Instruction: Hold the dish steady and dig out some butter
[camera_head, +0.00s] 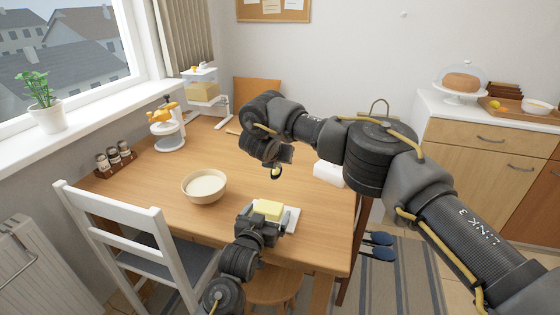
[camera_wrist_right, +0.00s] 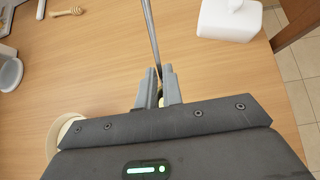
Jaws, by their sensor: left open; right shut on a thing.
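A pale yellow butter block (camera_head: 268,208) sits on a white dish (camera_head: 291,218) near the table's front edge. My left gripper (camera_head: 262,220) is open at the near side of the dish, its fingers close to the dish and butter; contact cannot be told. My right gripper (camera_head: 281,163) is above the table, beyond the butter and apart from it. It is shut on a thin metal utensil, likely a spoon (camera_head: 276,173). In the right wrist view the utensil's shiny shaft (camera_wrist_right: 151,35) runs up from between the fingertips (camera_wrist_right: 158,88). Its lower end is mostly hidden there.
A cream bowl (camera_head: 204,187) with white contents stands left of the dish. A white lid-like box (camera_head: 328,174) lies right of my right gripper; its knob shows in the right wrist view (camera_wrist_right: 230,18). A white chair (camera_head: 130,235) and a stool (camera_head: 272,287) stand at the front.

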